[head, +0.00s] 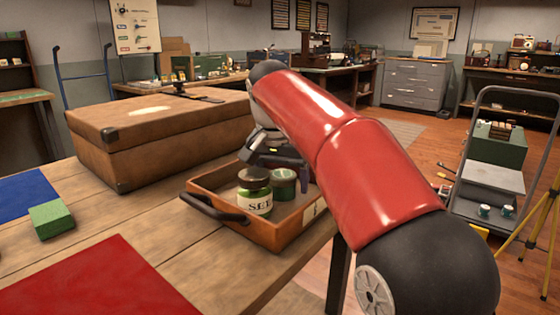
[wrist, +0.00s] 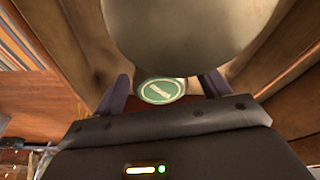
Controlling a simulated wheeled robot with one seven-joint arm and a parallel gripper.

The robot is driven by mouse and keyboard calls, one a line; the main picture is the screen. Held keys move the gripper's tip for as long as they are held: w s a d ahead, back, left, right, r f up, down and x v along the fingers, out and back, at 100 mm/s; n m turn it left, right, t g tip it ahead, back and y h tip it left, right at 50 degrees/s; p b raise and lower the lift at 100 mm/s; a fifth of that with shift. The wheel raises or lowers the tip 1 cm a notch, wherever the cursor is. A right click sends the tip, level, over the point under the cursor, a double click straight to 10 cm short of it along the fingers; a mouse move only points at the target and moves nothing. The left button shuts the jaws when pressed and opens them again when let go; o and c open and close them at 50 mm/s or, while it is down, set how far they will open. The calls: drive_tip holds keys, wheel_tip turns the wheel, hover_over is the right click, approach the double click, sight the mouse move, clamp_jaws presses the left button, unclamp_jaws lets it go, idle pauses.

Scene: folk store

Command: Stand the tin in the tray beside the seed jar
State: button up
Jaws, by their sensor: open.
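The green tin (head: 284,186) stands upright in the brown wooden tray (head: 283,237), right beside the seed jar (head: 256,203). The jar is glass with a dark lid and a pale label; a gap between jar and tin is hard to make out. My gripper (head: 286,164) is over the tray, just above and behind the tin. In the wrist view the tin's round green lid (wrist: 160,91) shows between the two spread fingers of my open gripper (wrist: 166,84). Whether the fingers touch the tin cannot be told.
A large brown case (head: 160,135) stands behind the tray on the table. A green block (head: 51,219), a blue mat (head: 25,195) and a red mat (head: 95,280) lie to the left. The tray has a dark handle (head: 212,208). A trolley (head: 490,180) stands on the floor at right.

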sight(277, 180)
drive_tip(key=p+v, duration=0.2)
drive_tip(key=v, duration=0.8)
drive_tip(key=shift+w+r+p, duration=0.1)
drive_tip(key=shift+p, duration=0.2)
drive_tip(key=shift+v, duration=0.8)
drive_tip(key=s+d+f+n, duration=0.2)
drive_tip(key=s+d+f, duration=0.1)
drive_tip(key=s+d, duration=0.4)
drive_tip(key=s+d+f+t, duration=0.1)
drive_tip(key=s+d+f, duration=0.2)
drive_tip(key=s+f, duration=0.2)
drive_tip(key=s+d+f+n, duration=0.1)
drive_tip(key=s+d+f, duration=0.2)
drive_tip(key=s+f, duration=0.3)
drive_tip(key=s+d+f+n+t+y, duration=0.1)
drive_tip(key=s+d+f, duration=0.2)
drive_tip(key=f, duration=0.7)
drive_tip(key=s, duration=0.2)
drive_tip(key=shift+s+d+t, duration=0.3)
drive_tip(key=shift+s, duration=0.1)
